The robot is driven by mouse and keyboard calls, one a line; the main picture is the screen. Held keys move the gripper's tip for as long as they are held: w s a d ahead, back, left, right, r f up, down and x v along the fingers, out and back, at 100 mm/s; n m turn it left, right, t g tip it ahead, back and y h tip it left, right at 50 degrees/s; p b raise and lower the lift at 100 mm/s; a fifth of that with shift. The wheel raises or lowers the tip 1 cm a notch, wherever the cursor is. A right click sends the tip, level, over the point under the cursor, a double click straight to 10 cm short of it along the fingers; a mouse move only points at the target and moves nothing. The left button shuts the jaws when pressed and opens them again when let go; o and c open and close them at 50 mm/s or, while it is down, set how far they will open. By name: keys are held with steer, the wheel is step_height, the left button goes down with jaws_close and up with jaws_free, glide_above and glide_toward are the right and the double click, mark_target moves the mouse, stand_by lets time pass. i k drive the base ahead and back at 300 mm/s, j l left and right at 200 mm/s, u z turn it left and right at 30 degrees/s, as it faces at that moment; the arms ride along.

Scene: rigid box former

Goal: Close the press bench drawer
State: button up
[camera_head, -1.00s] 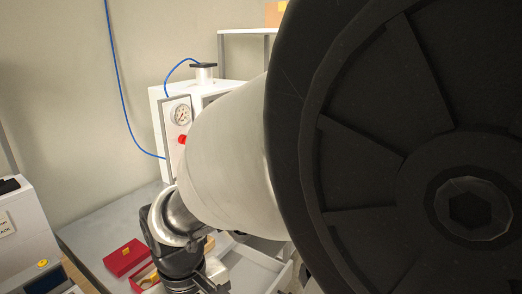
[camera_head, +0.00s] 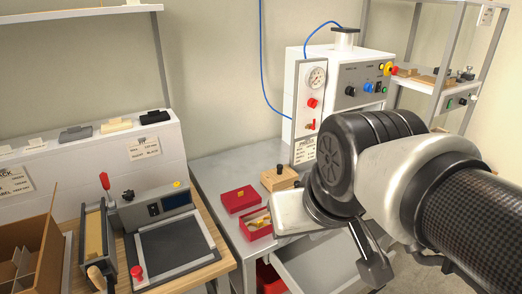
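The press bench (camera_head: 215,170) is a grey table with the white press (camera_head: 303,95) standing on it. Its drawer (camera_head: 312,262) is a pale grey tray pulled out at the bench's front; its inside shows, and my arm hides its right part and upper edge. My gripper (camera_head: 372,262) hangs above the drawer's right side, with a dark finger pointing down. The frame does not show whether the finger touches the drawer. I see nothing held, and the finger gap is not clear.
A closed red box (camera_head: 240,200) and an open red box (camera_head: 257,226) lie on the bench beside a wooden block (camera_head: 279,178). A red bin (camera_head: 269,278) is below. A workbench with a black-plated machine (camera_head: 175,250) stands left. A metal shelf (camera_head: 420,84) stands right.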

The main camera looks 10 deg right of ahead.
mark_target(327, 264)
steer(key=k+j+z, duration=0.15)
steer(key=z, duration=0.2)
steer(key=k+j+z, duration=0.1)
steer(key=k+z, duration=0.25)
steer(key=i+j, duration=0.1)
